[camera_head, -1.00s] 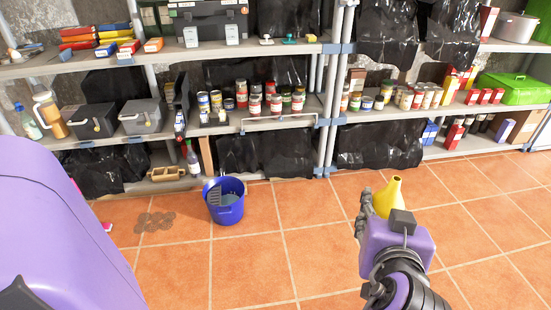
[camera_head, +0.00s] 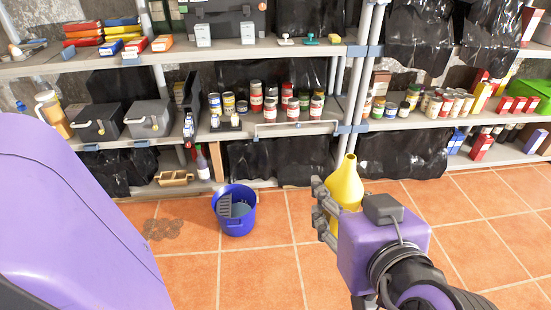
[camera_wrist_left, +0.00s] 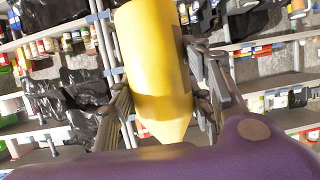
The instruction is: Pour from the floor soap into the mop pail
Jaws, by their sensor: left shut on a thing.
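The floor soap is a yellow bottle (camera_head: 347,186) with a narrow neck, roughly upright with its top up in the head view. My left gripper (camera_head: 326,208) is shut on it, its grey fingers around the body; the bottle also fills the middle of the left wrist view (camera_wrist_left: 158,65). The purple wrist hides the bottle's lower part in the head view. The mop pail is a blue bucket (camera_head: 239,227) standing upright on the floor, left of the gripper and apart from it. A grey wringer sits inside its left side. My right gripper is out of view.
Shelving with cans (camera_head: 290,105), grey toolboxes (camera_head: 148,118) and boxes runs along the back. A dark bottle (camera_head: 203,163) and a wooden tray (camera_head: 174,178) sit on the low shelf behind the pail. The tiled floor (camera_head: 265,260) between pail and gripper is clear.

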